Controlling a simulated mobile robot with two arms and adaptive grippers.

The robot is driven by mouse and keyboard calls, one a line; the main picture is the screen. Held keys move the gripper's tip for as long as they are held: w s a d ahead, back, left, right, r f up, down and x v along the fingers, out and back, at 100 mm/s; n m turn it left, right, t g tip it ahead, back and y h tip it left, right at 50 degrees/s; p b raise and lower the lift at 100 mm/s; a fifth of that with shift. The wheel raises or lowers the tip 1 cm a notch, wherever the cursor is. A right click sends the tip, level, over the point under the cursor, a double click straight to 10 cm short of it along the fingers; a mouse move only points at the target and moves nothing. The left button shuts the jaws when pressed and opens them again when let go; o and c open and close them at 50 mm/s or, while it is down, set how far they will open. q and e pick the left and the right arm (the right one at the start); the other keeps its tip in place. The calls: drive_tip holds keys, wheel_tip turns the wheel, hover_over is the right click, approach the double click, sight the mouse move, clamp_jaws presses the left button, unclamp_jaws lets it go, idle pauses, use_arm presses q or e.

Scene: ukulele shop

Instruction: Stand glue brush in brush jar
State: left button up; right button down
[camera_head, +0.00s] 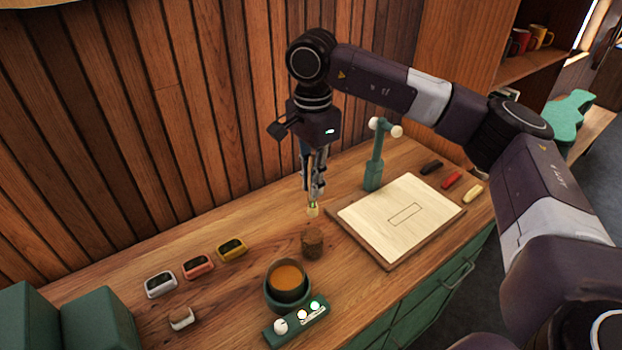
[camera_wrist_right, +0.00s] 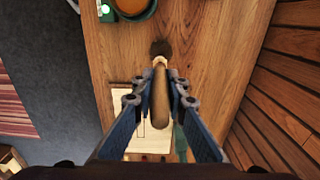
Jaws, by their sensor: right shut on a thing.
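My right gripper (camera_head: 314,190) is shut on the glue brush (camera_wrist_right: 160,98) and holds it above the bench. In the right wrist view the brush has a tan wooden handle between my fingers and a pale end pointing away from me. In the head view only its pale lower end (camera_head: 312,210) shows below my fingers. A small dark brown round jar (camera_head: 312,243), which looks like the brush jar, stands on the bench below the brush with a gap between them. It also shows as a dark round shape (camera_wrist_right: 161,47) beyond the brush tip. My left gripper is not in view.
A green pot of amber glue (camera_head: 286,280) stands close to the jar, with a small green panel with lights (camera_head: 297,323) in front. A wooden board (camera_head: 400,220) and green stand (camera_head: 375,160) are to the right. Several small coloured blocks (camera_head: 198,267) lie left. A plank wall runs behind.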

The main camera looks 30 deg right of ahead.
sight(312, 199)
drive_tip(key=shift+s+d+f, duration=0.15)
drive_tip(key=shift+f, duration=0.15)
drive_tip(key=shift+f+b, duration=0.3)
drive_tip(key=shift+b, duration=0.05)
drive_tip(key=shift+f, duration=0.35)
drive_tip(key=shift+w+a+f+b, duration=0.15)
drive_tip(key=shift+f+b, duration=0.15)
drive_tip(key=shift+f, duration=0.05)
drive_tip(key=shift+w+a+f+b, duration=0.15)
drive_tip(key=shift+f+b, duration=0.15)
drive_tip(key=shift+f, duration=0.05)
drive_tip(key=shift+s+d+f+b, duration=0.1)
drive_tip(key=shift+f+b, duration=0.3)
drive_tip(key=shift+f, duration=0.25)
drive_tip(key=shift+f+b, duration=0.4)
drive_tip(key=shift+f, duration=0.3)
wheel_tip(312, 199, down, 2)
drive_tip(key=shift+f+b, duration=0.1)
drive_tip(key=shift+b, duration=0.7)
use_arm(q)
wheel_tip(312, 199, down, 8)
drive_tip(key=b, duration=0.2)
drive_tip(key=shift+b, duration=0.3)
use_arm(e)
drive_tip(key=shift+f, duration=1.7)
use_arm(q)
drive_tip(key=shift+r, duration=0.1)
